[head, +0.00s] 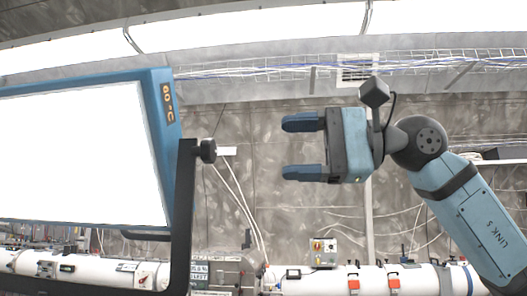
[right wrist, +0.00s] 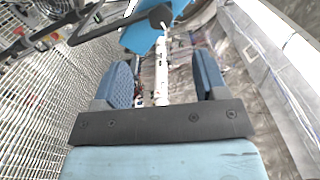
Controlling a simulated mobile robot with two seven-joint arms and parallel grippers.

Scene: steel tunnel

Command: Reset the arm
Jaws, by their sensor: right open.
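My right gripper (head: 303,147) is raised at the middle right in the head view, with its fingers pointing left. Its two blue fingers stand wide apart with nothing between them. It also shows in the right wrist view (right wrist: 165,82), open and empty, above a bare dark palm plate. My right arm (head: 465,205) comes up from the lower right, bent at the wrist. My left gripper is in neither view.
A blue-framed lamp panel (head: 80,155), glowing white and marked 60 °C, stands at the left on a dark bracket (head: 183,215), apart from the fingertips. White pipes (head: 420,280) run along the bottom. A wire cable tray (head: 270,62) hangs above. Open air surrounds the fingers.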

